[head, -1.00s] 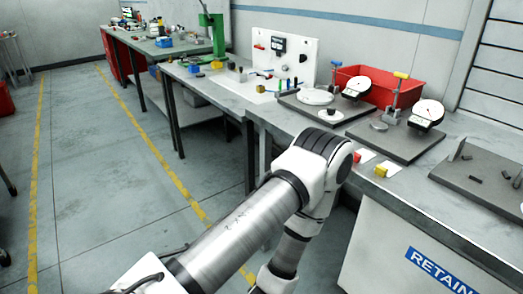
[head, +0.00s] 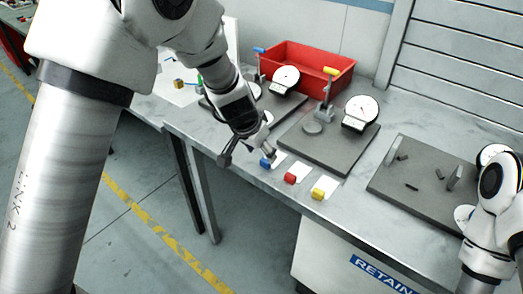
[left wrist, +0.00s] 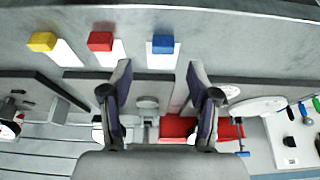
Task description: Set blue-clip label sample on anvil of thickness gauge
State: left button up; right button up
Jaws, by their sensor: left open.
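The blue-clip label sample lies near the table's front edge, its blue clip (head: 265,162) toward the edge and white strip (head: 280,159) behind. My left gripper (head: 247,157) is open and empty, close to this clip. In the left wrist view, the blue clip (left wrist: 163,44) lies ahead of the gap between the spread fingers (left wrist: 158,88). My right gripper is not visible.
Red-clip (head: 290,178) and yellow-clip (head: 317,193) samples lie in a row right of the blue one. A red bin (head: 310,68) stands behind the gauges. A dark plate (head: 400,185) with small upright parts is at right, near my right arm.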

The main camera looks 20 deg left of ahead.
aim_at(265, 161)
pick_arm(q)
jog(key=x, duration=0.6)
jog(key=shift+w+a, duration=0.1)
jog(key=shift+a, duration=0.2)
jog(key=shift+r, duration=0.1)
jog(key=shift+c, duration=1)
jog(key=c, duration=0.8)
